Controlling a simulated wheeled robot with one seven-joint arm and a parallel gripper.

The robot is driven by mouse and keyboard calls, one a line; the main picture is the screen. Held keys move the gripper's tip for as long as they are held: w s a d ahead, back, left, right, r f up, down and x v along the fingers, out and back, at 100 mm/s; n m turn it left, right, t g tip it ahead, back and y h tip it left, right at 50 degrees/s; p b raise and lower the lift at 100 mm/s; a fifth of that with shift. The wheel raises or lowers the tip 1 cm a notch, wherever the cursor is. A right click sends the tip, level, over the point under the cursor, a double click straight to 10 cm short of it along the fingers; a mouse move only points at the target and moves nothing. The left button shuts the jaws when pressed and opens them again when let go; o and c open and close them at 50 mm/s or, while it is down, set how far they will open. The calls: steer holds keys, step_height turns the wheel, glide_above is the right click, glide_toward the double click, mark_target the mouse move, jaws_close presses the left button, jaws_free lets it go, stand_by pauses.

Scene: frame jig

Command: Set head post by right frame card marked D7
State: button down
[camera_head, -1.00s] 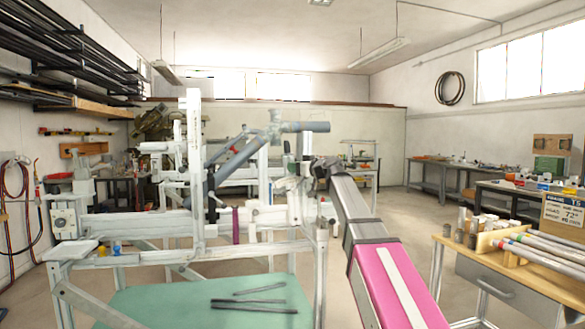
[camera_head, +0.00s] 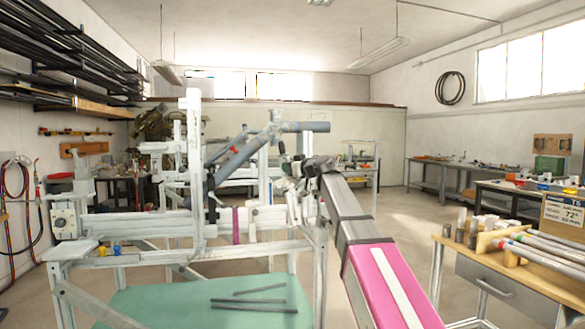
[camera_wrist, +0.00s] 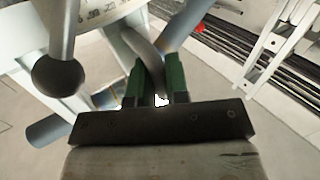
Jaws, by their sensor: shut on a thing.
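The frame jig (camera_head: 197,180) stands at the left and centre, with pale uprights and rails. Grey-blue frame tubes (camera_head: 238,155) slant across it. I cannot single out the head post with certainty. My gripper (camera_wrist: 156,98) has green fingers shut on a grey bar (camera_wrist: 148,45) in the wrist view. A white plate with scale marks (camera_wrist: 112,12) and a dark ball-ended lever (camera_wrist: 57,74) are beside it. In the head view my wrist is at the right end of the jig, with the fingertips hidden.
A wooden-topped bench (camera_head: 520,262) at the right holds tubes (camera_head: 550,255) and metal cylinders. A green shelf (camera_head: 205,305) under the jig carries dark rods. Small yellow and blue pieces (camera_head: 110,248) are at the jig's left corner. Open floor lies between the jig and bench.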

steer(key=shift+s+a+f+n+g+h, duration=0.15)
steer(key=shift+s+a+f+n, duration=0.1)
steer(key=shift+a, duration=0.35)
steer(key=shift+s+a+f+n+g+h, duration=0.15)
steer(key=shift+a+n, duration=0.1)
steer(key=shift+a, duration=0.3)
steer(key=c, duration=1.1)
jaws_free()
steer(key=shift+r, duration=0.1)
steer(key=v, duration=1)
steer(key=shift+s+d, duration=0.3)
